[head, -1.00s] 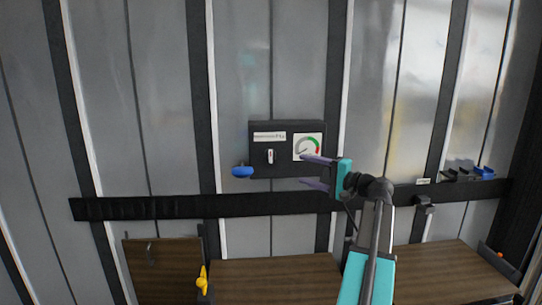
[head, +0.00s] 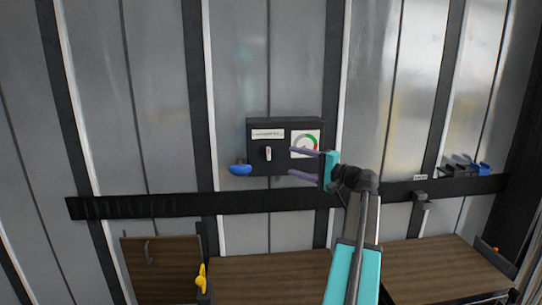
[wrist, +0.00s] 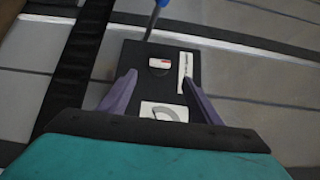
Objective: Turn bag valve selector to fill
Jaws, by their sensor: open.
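The black valve box (head: 257,165) is mounted on the metal wall above a black rail. Its small white selector (head: 268,153) stands near upright at the box's middle left, and it also shows in the wrist view (wrist: 160,63). A round gauge (head: 305,143) with a green and red arc is to its right. A white label strip (head: 268,134) is above the selector. A blue handle (head: 240,169) sticks out at the box's lower left. My gripper (head: 291,164) is open and empty, right of the selector, its fingers pointing left; in the wrist view the selector lies beyond the fingertips.
The black rail (head: 150,205) runs along the wall below the box. Brown wooden panels (head: 270,278) are below it, with a yellow handle (head: 202,278) at lower left. Dark clips and a blue piece (head: 482,168) sit at the right.

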